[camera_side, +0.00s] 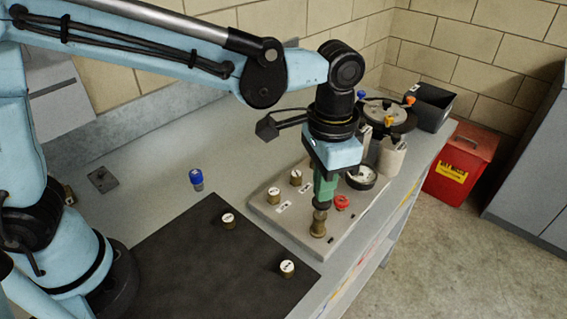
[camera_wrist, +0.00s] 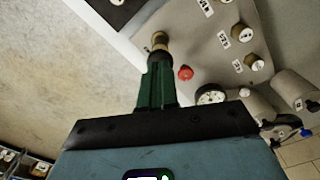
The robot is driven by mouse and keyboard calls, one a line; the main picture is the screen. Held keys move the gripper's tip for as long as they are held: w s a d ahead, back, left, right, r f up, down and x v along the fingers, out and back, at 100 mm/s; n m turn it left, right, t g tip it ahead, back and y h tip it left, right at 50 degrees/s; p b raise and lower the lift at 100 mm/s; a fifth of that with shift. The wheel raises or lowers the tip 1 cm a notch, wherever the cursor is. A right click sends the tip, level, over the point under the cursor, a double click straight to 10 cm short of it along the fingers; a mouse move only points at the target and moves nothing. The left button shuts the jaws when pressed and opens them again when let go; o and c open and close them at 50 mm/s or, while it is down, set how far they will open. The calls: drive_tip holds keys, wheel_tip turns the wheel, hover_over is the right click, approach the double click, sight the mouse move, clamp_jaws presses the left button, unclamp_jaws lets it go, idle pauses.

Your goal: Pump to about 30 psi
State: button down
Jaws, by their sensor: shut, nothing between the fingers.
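My gripper (camera_side: 321,203) points down over the front end of the grey panel (camera_side: 345,222), and its green fingers are shut with nothing between them. A brass plunger-like piece (camera_side: 318,228) stands on the panel directly under the fingertips. It also shows beyond the fingers in the wrist view (camera_wrist: 160,40); I cannot tell whether they touch. A round white-faced gauge (camera_side: 361,178) with a dark rim is behind the gripper on the panel. It shows in the wrist view (camera_wrist: 210,95), but its reading is too small to tell. A red knob (camera_side: 342,202) sits between plunger and gauge.
White-topped brass knobs (camera_side: 296,177) stand on the panel's left side. Two similar ones (camera_side: 228,220) are on the black mat (camera_side: 190,265). A blue-capped piece (camera_side: 196,178) stands on the bench. A round black device (camera_side: 385,113) and black bin (camera_side: 432,105) are behind the gripper.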

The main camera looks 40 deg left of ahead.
drive_tip(key=shift+f, duration=0.95)
drive_tip(key=shift+r, duration=1.5)
drive_tip(key=shift+r, duration=2.55)
drive_tip(key=shift+a, duration=0.1)
drive_tip(key=s+a+f+n+t, duration=0.2)
drive_tip(key=s+a+n+t, duration=0.1)
drive_tip(key=a, duration=0.7)
drive_tip(key=s+a+f+n+t, duration=0.2)
drive_tip(key=a+n+t, duration=0.1)
drive_tip(key=a, duration=0.8)
drive_tip(key=shift+s+a+t, duration=0.15)
drive_tip(key=shift+s+t, duration=0.25)
drive_tip(key=shift+t, duration=0.2)
